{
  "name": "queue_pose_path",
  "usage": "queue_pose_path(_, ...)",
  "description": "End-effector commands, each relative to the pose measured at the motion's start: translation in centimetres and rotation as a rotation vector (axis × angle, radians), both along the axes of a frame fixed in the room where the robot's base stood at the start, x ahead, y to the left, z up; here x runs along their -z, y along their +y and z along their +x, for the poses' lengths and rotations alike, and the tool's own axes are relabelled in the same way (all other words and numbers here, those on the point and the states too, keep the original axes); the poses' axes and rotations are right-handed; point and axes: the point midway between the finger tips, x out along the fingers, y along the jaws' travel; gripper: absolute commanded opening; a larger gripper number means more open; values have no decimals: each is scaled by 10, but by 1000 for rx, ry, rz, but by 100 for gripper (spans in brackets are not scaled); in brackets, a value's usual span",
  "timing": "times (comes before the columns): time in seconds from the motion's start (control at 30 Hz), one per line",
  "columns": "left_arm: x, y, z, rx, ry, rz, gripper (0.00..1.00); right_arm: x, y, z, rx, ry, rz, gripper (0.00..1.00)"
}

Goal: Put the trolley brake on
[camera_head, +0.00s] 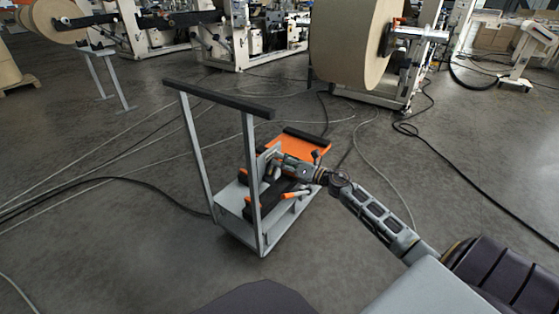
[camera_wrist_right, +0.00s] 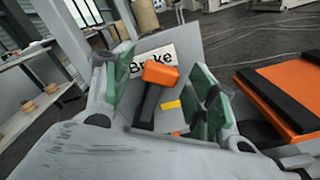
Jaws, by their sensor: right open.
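The trolley (camera_head: 253,185) has a grey frame, a black push bar (camera_head: 218,98) on two uprights, and a low deck. In the right wrist view, a brake lever (camera_wrist_right: 161,75) with an orange tip and dark shaft stands in front of a grey plate with a white "Brake" label (camera_wrist_right: 140,60). My right gripper (camera_wrist_right: 163,68) is open, with its green-padded fingers on either side of the lever. I cannot tell whether either finger touches it. In the head view my right gripper (camera_head: 275,168) reaches in over the trolley from the right and partly hides the lever area. My left gripper is not in view.
An orange panel with black strips (camera_head: 302,146) is at the trolley's far right side; it also shows in the wrist view (camera_wrist_right: 285,100). Cables (camera_head: 165,195) cross the grey floor. A large kraft roll (camera_head: 352,42) and machines stand behind.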

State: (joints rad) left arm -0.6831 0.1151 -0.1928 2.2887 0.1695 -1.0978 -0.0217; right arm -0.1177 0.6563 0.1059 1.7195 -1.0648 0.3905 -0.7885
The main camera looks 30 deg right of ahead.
Motion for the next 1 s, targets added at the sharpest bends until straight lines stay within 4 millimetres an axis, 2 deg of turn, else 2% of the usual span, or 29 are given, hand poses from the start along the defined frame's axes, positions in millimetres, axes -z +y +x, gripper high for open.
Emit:
queue_pose_path(0.3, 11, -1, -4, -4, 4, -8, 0, 0, 6, 16, 1, -1, 0, 57)
queue_pose_path(0.73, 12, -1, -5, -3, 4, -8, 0, 0, 7, 18, 1, 1, 0, 57)
queue_pose_path(1.0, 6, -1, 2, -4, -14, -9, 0, 0, 7, 18, 0, 0, 0, 22)
